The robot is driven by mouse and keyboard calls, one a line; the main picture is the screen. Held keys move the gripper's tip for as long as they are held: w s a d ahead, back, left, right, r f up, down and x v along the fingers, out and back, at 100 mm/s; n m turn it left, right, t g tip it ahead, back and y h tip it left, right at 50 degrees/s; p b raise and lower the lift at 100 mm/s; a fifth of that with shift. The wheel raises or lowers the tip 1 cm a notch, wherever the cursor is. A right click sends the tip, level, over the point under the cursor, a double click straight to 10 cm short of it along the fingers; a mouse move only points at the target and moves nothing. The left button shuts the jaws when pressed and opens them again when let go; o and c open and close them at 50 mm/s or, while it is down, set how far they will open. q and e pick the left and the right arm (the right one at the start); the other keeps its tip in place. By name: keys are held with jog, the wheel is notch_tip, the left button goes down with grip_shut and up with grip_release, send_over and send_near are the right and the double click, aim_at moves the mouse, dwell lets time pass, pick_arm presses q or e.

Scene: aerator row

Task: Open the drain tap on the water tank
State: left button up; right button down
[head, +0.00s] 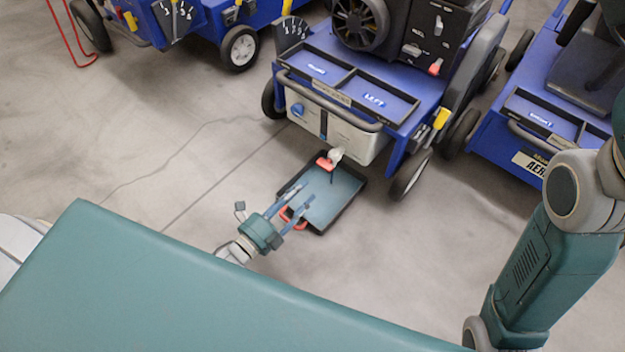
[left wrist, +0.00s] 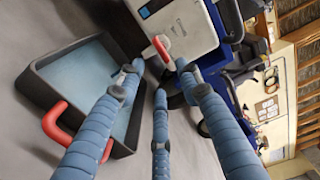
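The white water tank (head: 320,128) sits low on the front of the middle blue machine; it also shows at the top of the left wrist view (left wrist: 182,28). Its drain tap (head: 336,155) is a pale spout with a red handle (head: 325,164). In the left wrist view the red handle (left wrist: 161,48) lies beyond and between the upper fingertips. My left gripper (head: 296,191) is over the drip tray, short of the tap, with its blue fingers spread and nothing between them. The fingers look apart from the handle. My right gripper is out of view.
A dark tray (head: 340,200) with a blue-green inside and a red grip (head: 290,219) lies on the floor below the tap. Other blue machines stand left (head: 215,20) and right (head: 540,130). Grey floor is clear to the left.

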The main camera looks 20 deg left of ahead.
pick_arm(q)
jog(key=shift+v, duration=1.55)
